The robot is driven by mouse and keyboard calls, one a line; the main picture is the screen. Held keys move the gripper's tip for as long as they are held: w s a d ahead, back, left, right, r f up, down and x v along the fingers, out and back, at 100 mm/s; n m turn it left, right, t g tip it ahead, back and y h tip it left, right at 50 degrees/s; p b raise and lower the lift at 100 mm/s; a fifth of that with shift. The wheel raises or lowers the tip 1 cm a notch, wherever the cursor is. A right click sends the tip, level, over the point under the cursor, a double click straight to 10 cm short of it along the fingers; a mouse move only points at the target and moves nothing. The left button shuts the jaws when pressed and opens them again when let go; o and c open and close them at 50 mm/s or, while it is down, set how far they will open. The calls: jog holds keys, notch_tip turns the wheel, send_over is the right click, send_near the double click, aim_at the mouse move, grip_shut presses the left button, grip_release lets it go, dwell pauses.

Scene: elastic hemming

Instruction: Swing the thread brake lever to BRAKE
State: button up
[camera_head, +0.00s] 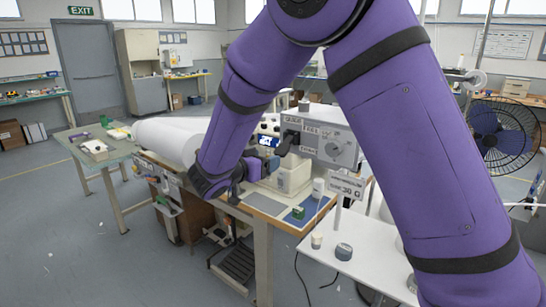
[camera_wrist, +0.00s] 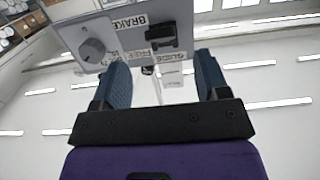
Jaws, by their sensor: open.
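The thread brake lever, a black handle (camera_head: 288,143), is on the grey machine head (camera_head: 335,135) in the head view. In the wrist view the black lever (camera_wrist: 162,36) lies beside the labels BRAKE (camera_wrist: 128,23) and FREE, with a GUIDE label close by. I cannot tell exactly which mark it points to. My gripper (camera_wrist: 163,80) is open, with two blue fingers apart and nothing seen between them. In the wrist view the lever shows beyond the fingertips, apart from them. In the head view my gripper (camera_head: 246,172) is small and partly hidden by my arm, left of the machine.
A round grey knob (camera_head: 333,149) is on the same panel, also seen in the wrist view (camera_wrist: 92,49). A white fabric roll (camera_head: 165,138) lies at left. A sign on a post (camera_head: 346,186) stands at the right side table (camera_head: 370,240). A blue fan (camera_head: 503,135) stands at right.

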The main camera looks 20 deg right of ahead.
jog(key=shift+v, duration=1.8)
jog(key=s+d+r+n+g+y, duration=0.2)
jog(key=s+d+r+g, duration=0.2)
jog(key=s+d, duration=0.35)
jog(key=s+d+r+n+g+y, duration=0.1)
jog(key=s+d+r+g+y, duration=0.25)
jog(key=s+d, duration=0.4)
jog(key=s+d+r+n+t+y, duration=0.1)
jog(key=s+n+y, duration=0.6)
jog(key=s, duration=1)
jog(key=shift+s+r+n+t+y, duration=0.3)
jog(key=shift+r+n+t+y, duration=0.15)
jog(key=shift+r+t, duration=0.45)
jog(key=shift+d, duration=0.15)
